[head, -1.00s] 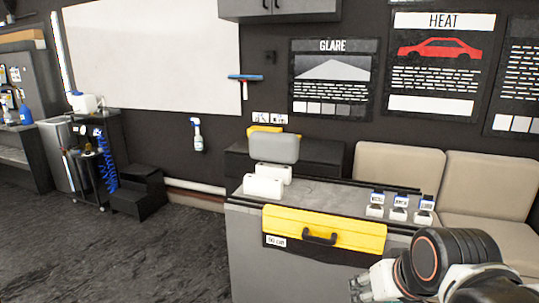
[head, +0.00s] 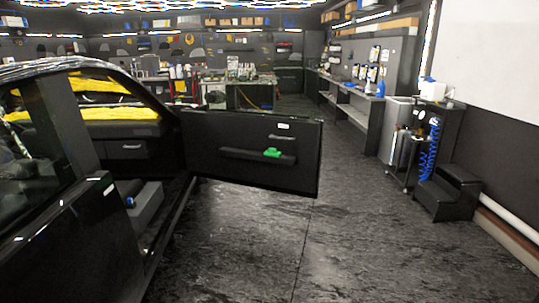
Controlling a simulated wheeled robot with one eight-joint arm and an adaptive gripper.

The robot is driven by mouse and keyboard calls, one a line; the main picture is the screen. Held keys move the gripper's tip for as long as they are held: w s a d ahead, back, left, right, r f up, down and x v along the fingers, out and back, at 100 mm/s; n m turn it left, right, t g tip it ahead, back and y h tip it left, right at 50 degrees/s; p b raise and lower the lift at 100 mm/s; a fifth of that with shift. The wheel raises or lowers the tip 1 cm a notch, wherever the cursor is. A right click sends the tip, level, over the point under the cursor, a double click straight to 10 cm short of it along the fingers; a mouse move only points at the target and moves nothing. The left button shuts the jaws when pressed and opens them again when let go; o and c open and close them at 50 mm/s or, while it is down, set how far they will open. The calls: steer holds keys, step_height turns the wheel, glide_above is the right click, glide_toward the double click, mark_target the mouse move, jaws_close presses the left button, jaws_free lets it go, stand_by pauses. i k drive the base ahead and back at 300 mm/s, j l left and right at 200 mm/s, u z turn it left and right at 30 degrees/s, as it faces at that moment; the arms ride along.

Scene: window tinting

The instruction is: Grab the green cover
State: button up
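A small green object (head: 272,153), which looks like the green cover, rests on the armrest ledge of the open car door (head: 230,135). The door belongs to a black car (head: 60,170) on the left and stands swung out over the floor. The green object is small in the view and its exact shape is hard to tell. My gripper is out of view in this frame.
Dark open floor (head: 350,240) lies in front and to the right of the door. Black steps (head: 447,198) and a cart with a blue coiled hose (head: 405,150) stand at the right. Workbenches (head: 345,105) line the back.

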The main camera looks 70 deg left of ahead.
mark_target(272, 153)
steer(key=u, duration=2.25)
steer(key=i+j, duration=0.25)
steer(key=i, duration=0.25)
steer(key=i+j, duration=0.2)
steer(key=i, duration=0.3)
steer(key=i+j, duration=0.25)
steer(key=i, duration=0.25)
steer(key=i+j, duration=0.25)
steer(key=i, duration=0.25)
steer(key=i+j, duration=0.2)
steer(key=i, duration=0.3)
steer(key=i+j, duration=0.25)
steer(key=i, duration=0.25)
steer(key=i+j, duration=0.25)
steer(key=i, duration=0.25)
